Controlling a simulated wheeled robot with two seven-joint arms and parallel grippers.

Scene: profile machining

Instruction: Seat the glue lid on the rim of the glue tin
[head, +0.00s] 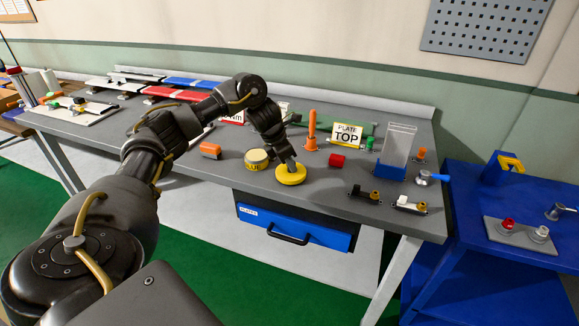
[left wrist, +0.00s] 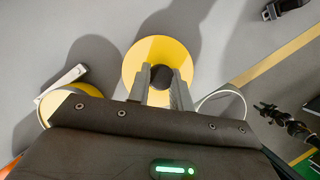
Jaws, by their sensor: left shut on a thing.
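The glue lid is a round yellow disc (head: 290,177) with a dark knob, near the front of the grey bench. It also shows in the left wrist view (left wrist: 137,70). My left gripper (head: 288,163) points down over the lid and is shut on its knob, which sits between the two fingers in the wrist view (left wrist: 160,80). I cannot tell whether the lid touches the bench. The glue tin (head: 257,161), pale on top with a yellow band, stands just left of the lid, apart from it. In the wrist view the tin (left wrist: 45,110) is partly hidden by my gripper body.
A red cylinder (head: 337,160) and an orange post (head: 312,128) stand right of and behind the lid. An orange cylinder (head: 210,150) lies left of the tin. A clear container on a blue base (head: 391,173) and small clamps (head: 410,205) are farther right.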

